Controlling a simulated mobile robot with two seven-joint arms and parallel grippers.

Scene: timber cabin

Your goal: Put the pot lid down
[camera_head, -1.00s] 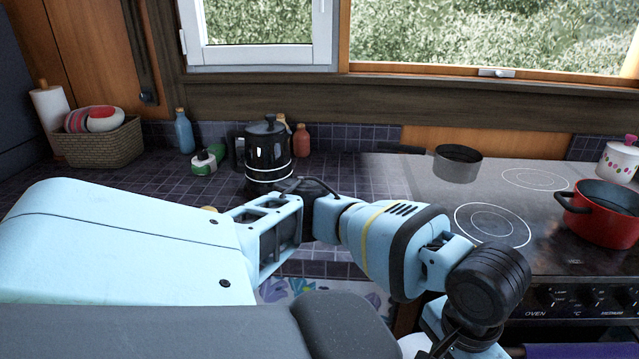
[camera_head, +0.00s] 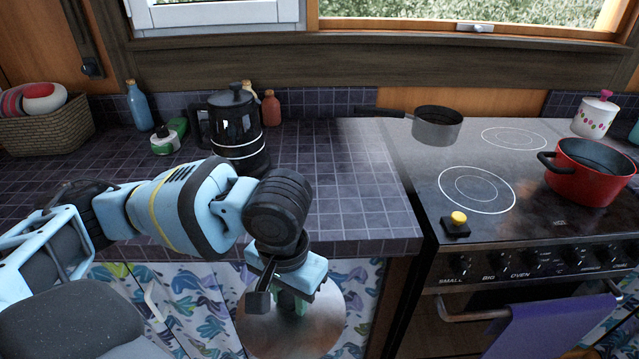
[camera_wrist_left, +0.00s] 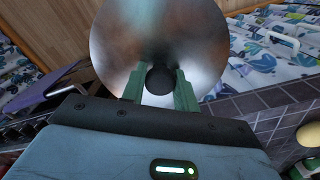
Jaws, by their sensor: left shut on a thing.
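The pot lid (camera_head: 265,335) is a round, shiny metal disc with a dark knob. It hangs in front of the patterned cabinet doors, below the counter's front edge. My left gripper (camera_head: 292,303) is shut on the lid's knob. In the left wrist view the dark knob (camera_wrist_left: 160,79) sits between the two green fingers (camera_wrist_left: 159,90), with the lid's disc (camera_wrist_left: 160,30) beyond. My right gripper is not in view.
The tiled counter (camera_head: 345,190) is clear right of the black kettle (camera_head: 235,130). The stove (camera_head: 415,165) carries a grey pan (camera_head: 437,128), a red pot (camera_head: 590,172) and a small yellow-topped black object (camera_head: 457,222). Bottles and a basket (camera_head: 50,130) stand left.

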